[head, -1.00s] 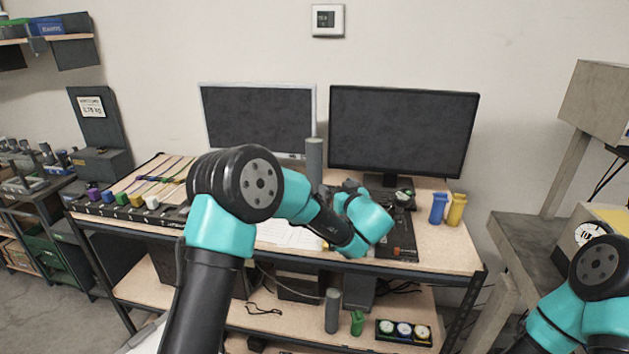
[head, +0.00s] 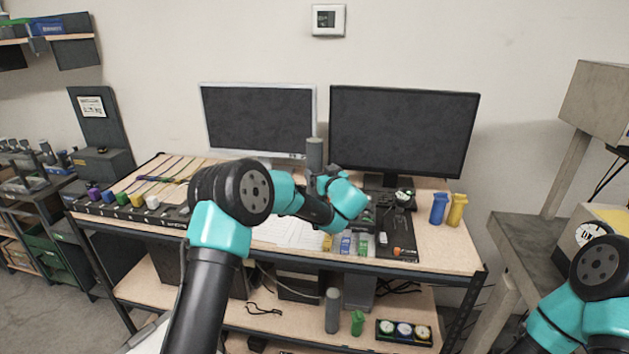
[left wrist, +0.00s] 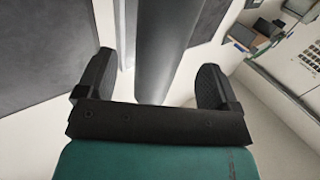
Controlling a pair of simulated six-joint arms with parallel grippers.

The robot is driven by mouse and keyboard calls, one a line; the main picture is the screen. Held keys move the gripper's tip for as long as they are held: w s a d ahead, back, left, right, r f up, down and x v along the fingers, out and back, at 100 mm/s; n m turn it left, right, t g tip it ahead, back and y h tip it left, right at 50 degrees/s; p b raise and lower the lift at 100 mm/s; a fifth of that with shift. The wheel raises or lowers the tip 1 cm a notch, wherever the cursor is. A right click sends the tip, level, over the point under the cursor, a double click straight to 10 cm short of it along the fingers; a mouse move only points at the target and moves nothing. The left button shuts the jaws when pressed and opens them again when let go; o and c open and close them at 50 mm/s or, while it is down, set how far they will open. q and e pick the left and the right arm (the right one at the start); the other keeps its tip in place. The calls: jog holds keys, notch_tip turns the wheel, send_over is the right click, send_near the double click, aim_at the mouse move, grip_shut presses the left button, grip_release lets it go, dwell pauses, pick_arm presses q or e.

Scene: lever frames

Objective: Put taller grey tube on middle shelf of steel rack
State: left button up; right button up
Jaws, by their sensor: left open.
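A tall grey tube (head: 314,155) stands upright on the bench top, in front of the gap between the two monitors; my gripper hides its lower part. It also shows in the left wrist view (left wrist: 158,45), between my fingers. My left gripper (head: 322,181) is open, with one finger on each side of the tube; I cannot tell whether either touches it. A shorter-looking grey tube (head: 332,311) stands on the bench's lower shelf. A dark metal rack (head: 50,222) with several levels stands at the far left; I cannot tell if it is the steel rack.
The monitors (head: 258,120) (head: 403,128) stand close behind the tube. Blue (head: 438,209) and yellow (head: 456,210) containers stand at the bench's right end. A green container (head: 357,323) and a tray of dials (head: 403,332) are on the lower shelf. Papers (head: 288,232) lie at the front.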

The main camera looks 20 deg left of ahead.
aim_at(315, 140)
pick_arm(q)
jog(key=shift+x, duration=2.6)
jog(key=shift+c, duration=0.3)
jog(key=c, duration=1.5)
jog(key=shift+r, duration=5.15)
grip_shut()
